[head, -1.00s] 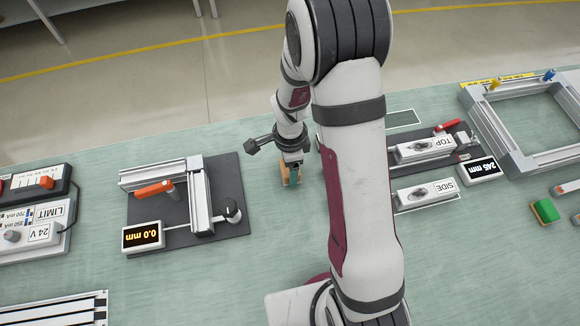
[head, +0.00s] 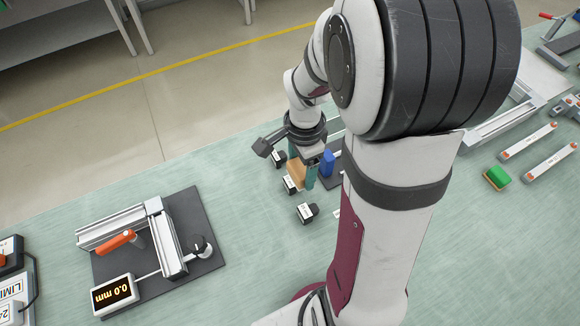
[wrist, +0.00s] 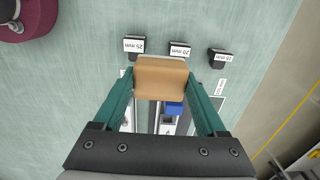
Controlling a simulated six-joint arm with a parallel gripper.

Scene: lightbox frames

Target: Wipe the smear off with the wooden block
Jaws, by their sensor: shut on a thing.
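My gripper (head: 303,172) is shut on the wooden block (head: 296,173). In the wrist view, the tan block (wrist: 160,80) sits between the two teal fingers of my gripper (wrist: 161,92), its broad face towards the camera. The block is above the table near several small black labelled pieces; its exact height cannot be told. I cannot make out a smear in either current view. Part of the table is hidden behind my arm and the block.
The labelled black pieces read 25 mm (wrist: 134,45), 20 mm (wrist: 180,46) and 15 mm (wrist: 219,58). A blue piece (head: 327,162) stands close right of my gripper. A fixture with a 0.0 mm display (head: 113,295) is at left. A green-topped block (head: 497,178) lies at right.

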